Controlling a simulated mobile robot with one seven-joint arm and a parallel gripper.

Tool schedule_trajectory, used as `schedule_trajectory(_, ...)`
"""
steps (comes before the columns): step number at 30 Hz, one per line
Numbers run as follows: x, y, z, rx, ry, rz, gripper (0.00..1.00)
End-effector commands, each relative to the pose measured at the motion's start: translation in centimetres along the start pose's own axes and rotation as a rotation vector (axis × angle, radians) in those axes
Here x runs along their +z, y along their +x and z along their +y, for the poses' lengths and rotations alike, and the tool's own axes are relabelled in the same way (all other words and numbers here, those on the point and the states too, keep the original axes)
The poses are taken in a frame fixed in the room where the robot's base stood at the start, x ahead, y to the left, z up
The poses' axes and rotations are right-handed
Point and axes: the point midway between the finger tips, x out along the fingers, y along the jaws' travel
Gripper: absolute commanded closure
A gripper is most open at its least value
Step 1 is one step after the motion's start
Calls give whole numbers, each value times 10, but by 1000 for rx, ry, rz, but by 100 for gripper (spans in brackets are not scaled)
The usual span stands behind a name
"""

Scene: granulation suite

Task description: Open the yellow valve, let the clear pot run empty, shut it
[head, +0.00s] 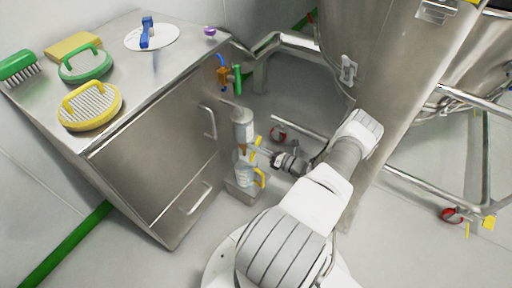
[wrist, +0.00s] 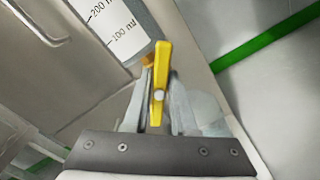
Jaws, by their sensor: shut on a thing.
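The clear pot (head: 242,122) stands off the side of the steel cabinet. In the wrist view the pot (wrist: 116,30) shows a white scale marked 100 ml and 200 ml; I cannot tell its liquid level. The yellow valve's lever (wrist: 159,85) lies between the fingers of my gripper (wrist: 158,88), which is shut on it. An orange-brown part (wrist: 149,60) shows beside the lever's far end. In the head view my gripper (head: 268,156) reaches in from the right, just below the pot. A clear jug (head: 244,175) with a yellow handle stands below the pot.
An orange and green fitting (head: 228,76) is behind the pot. A large steel vessel (head: 400,70) stands right.

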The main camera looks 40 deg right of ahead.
Motion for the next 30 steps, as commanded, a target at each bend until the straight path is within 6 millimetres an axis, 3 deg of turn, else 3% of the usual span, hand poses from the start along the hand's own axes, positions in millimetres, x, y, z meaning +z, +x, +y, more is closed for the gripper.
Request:
schedule_trajectory(18, -2, -1, -4, -2, 572, 1, 100)
schedule_trajectory(30, -3, -1, -6, -1, 819, 1, 100)
